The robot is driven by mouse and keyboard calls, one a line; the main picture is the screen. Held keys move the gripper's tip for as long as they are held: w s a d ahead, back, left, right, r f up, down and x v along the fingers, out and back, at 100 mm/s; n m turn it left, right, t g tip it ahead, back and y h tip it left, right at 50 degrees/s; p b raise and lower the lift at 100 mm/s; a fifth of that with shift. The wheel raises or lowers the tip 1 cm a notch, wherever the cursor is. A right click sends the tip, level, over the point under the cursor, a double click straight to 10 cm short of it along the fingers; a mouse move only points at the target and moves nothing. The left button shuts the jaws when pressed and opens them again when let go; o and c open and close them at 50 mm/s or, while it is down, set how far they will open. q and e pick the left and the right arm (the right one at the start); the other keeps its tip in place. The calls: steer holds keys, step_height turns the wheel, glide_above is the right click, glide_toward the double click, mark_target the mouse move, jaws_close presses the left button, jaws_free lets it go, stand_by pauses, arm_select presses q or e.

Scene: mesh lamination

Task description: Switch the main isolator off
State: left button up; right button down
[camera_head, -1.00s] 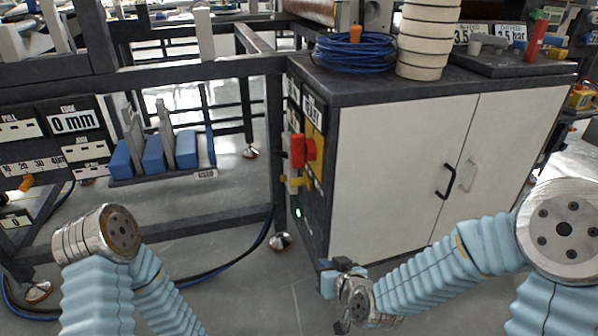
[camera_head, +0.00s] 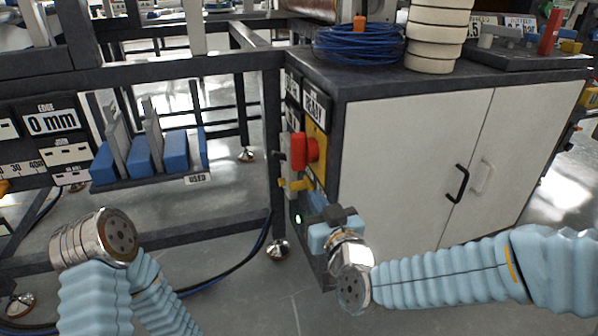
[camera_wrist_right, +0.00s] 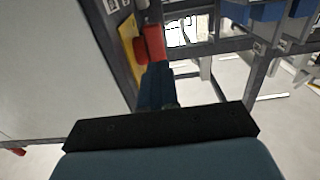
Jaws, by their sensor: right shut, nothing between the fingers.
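The isolator shows as a red handle (camera_head: 299,151) with a red round knob (camera_head: 313,150) beside it, in front of a yellow plate (camera_head: 319,139) on the cabinet's narrow side. In the right wrist view the red handle (camera_wrist_right: 154,43) stands just beyond the fingertips, with the yellow plate (camera_wrist_right: 127,45) to its left. My right gripper (camera_head: 314,197) is shut and empty, below the red handle in the head view. I cannot tell whether its fingertips touch anything. Of my left arm only links show; its gripper is out of view.
A yellow lever (camera_head: 296,184) sticks out below the red handle, and a green light (camera_head: 298,219) glows lower down. The white-doored cabinet (camera_head: 400,170) stands right of the panel. A dark frame post (camera_head: 273,150) stands close on the left. Blue blocks (camera_head: 145,153) sit on a shelf further left.

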mark_target(295, 165)
steer(key=x, duration=1.1)
steer(key=shift+w, duration=0.2)
steer(key=shift+a, duration=0.1)
